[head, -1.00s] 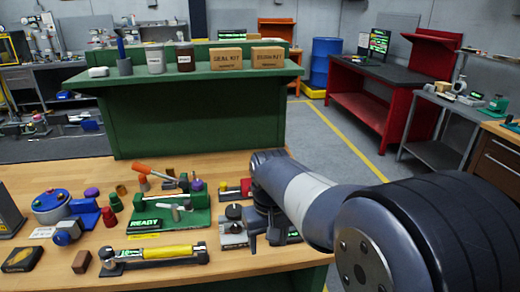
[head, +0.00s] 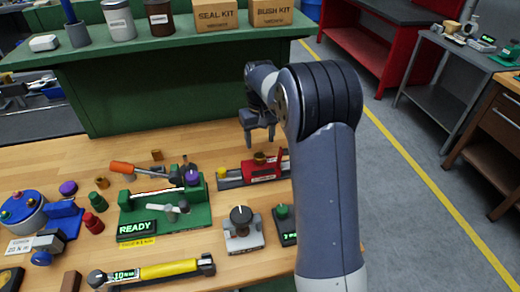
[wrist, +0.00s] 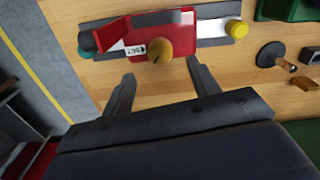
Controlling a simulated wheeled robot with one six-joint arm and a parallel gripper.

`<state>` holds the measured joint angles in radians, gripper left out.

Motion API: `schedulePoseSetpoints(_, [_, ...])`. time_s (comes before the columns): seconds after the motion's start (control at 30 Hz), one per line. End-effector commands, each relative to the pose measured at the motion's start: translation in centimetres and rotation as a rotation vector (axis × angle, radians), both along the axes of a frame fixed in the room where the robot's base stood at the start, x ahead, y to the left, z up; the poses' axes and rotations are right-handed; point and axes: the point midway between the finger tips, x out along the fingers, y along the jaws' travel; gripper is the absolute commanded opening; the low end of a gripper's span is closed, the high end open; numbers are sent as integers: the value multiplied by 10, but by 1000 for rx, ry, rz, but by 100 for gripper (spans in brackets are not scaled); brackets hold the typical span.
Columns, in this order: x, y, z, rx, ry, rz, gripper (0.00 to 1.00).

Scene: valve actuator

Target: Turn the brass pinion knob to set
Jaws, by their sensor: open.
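The brass pinion knob (wrist: 160,50) sits on the red actuator body (wrist: 178,42), beside a small white label. In the head view the knob (head: 260,158) is on top of the red body (head: 262,173), on a grey rail at the back right of the bench. My gripper (head: 259,140) is open, fingers down, just above and behind the knob in the head view. In the wrist view the open fingers (wrist: 164,78) lie to either side below the knob, apart from it. Nothing is between them.
A red upright plate (wrist: 113,35) stands at one end of the body, and a yellow cap (wrist: 237,29) is at the other. A green READY fixture (head: 165,212) is to the left. A grey unit with a black knob (head: 241,217) stands in front. Bare wood lies behind the rail.

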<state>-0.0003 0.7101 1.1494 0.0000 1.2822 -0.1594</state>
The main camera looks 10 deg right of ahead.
Motion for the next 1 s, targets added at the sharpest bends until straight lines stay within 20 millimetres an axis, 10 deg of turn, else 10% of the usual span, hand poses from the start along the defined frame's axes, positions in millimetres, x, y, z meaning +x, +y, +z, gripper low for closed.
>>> schedulePoseSetpoints(0.4, [0, 0, -61, 0, 1, 0, 57])
schedulePoseSetpoints(0.77, [0, 0, -66, 0, 0, 0, 56])
schedulePoseSetpoints(1.0, [0, 0, -65, 0, 0, 0, 37])
